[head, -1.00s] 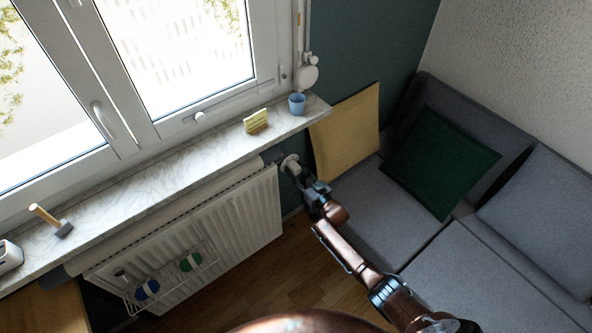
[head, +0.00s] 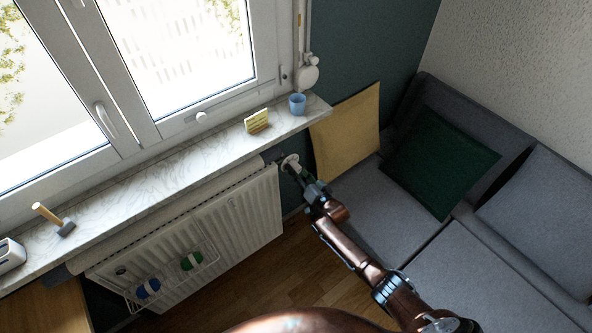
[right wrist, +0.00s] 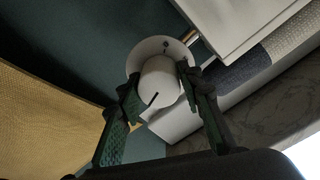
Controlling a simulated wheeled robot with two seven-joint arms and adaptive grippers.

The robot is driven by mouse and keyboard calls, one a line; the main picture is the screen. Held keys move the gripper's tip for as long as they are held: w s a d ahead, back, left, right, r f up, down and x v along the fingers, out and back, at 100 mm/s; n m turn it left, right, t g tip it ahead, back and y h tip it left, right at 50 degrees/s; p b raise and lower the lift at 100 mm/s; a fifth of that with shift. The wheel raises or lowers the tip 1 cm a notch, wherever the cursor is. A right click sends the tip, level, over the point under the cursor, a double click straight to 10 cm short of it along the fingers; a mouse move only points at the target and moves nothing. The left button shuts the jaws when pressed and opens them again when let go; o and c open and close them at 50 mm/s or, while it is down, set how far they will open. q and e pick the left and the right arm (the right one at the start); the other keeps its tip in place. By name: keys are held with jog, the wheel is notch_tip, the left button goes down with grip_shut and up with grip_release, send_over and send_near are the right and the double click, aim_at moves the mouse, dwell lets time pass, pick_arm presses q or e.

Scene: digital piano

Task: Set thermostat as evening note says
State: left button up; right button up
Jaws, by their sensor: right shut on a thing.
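The thermostat (head: 290,161) is a white knob on the valve at the right end of the white radiator (head: 232,212). In the right wrist view the thermostat (right wrist: 160,82) shows a white cap with a dark mark, in front of a wider white disc. My right gripper (head: 302,175) is shut on the cap, one finger on each side; its fingers also show in the right wrist view (right wrist: 160,98). A yellow note (head: 257,121) with lines of writing, too small to read, stands on the marble sill (head: 165,183). My left gripper is not in view.
A blue cup (head: 297,104) stands on the sill beside the note, and a hammer (head: 54,219) lies at the left. A wire rack with a blue and a green item (head: 192,261) hangs on the radiator. A grey sofa (head: 365,202) stands at the right.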

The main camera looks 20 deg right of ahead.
jog(key=shift+f, duration=0.15)
jog(key=o, duration=1.2)
jog(key=shift+c, duration=0.2)
jog(key=v, duration=1.2)
